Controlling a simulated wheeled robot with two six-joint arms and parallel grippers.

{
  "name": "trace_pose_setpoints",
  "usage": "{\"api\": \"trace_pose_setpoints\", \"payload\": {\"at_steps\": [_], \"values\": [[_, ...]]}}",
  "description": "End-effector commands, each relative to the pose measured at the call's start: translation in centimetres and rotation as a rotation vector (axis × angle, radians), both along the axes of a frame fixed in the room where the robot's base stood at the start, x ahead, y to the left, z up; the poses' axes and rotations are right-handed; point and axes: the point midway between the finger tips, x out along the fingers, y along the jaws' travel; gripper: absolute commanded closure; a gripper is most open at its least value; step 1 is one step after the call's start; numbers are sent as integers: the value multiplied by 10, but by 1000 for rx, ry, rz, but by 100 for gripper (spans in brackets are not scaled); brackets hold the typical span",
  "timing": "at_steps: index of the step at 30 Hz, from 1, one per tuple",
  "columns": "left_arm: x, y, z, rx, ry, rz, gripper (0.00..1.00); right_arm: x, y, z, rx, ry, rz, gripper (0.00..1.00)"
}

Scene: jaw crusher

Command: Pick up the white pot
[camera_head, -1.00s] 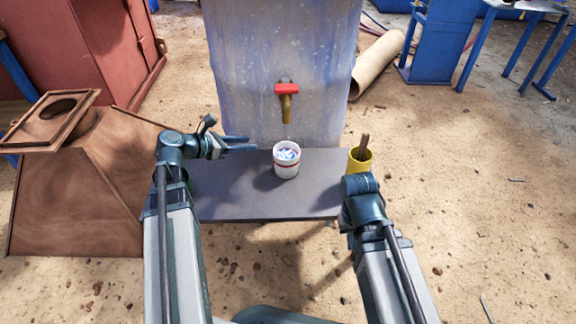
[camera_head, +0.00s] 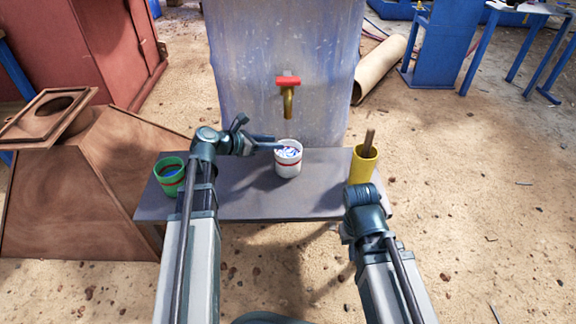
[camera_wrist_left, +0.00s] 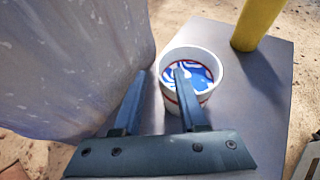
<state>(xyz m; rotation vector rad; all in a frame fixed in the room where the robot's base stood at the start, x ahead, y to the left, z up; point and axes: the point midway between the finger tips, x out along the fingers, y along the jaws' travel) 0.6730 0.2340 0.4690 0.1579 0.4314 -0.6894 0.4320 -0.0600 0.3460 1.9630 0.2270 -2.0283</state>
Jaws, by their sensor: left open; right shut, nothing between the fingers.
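The white pot (camera_head: 289,165) stands upright on the dark bench, with a red band and blue-and-white contents or pattern inside. In the left wrist view the pot (camera_wrist_left: 207,67) is beyond the fingers. My left gripper (camera_head: 274,143) is open at the pot's left rim. In the left wrist view one finger of the left gripper (camera_wrist_left: 159,73) overlaps the pot's opening and the other is left of the pot; whether either touches it I cannot tell. My right arm's end is at the bench's right front; its fingers are hidden.
A green pot (camera_head: 169,172) stands at the bench's left end, and a yellow cup (camera_head: 362,166) with a brown stick at its right end. A red-handled tap (camera_head: 287,82) sticks out of the translucent tank (camera_head: 245,60) behind. The bench (camera_head: 252,203) has free room in front.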

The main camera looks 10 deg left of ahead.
Motion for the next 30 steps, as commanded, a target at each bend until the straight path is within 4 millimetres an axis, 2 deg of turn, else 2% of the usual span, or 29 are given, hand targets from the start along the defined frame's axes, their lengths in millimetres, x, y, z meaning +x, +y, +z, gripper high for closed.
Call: {"api": "trace_pose_setpoints", "payload": {"at_steps": [1, 4, 11, 14, 18, 30], "values": [[7, -5, -9, 0, 0, -3, 58, 0, 0, -9, 0, 0, 0, 100], [15, -12, -12, 0, 0, -1, 58, 0, 0, -12, 0, -1, 0, 100], [16, -14, -11, -1, -1, 0, 58, 0, 0, -11, 0, -1, 0, 100], [16, -14, -11, -1, -1, 0, 73, 0, 0, -11, 0, 0, 0, 100], [16, -14, -11, 0, 0, 0, 98, 0, 0, -11, 0, 0, 0, 100], [16, -13, -12, 1, 0, 0, 100, 0, 0, -11, 0, 0, 0, 100]]}}
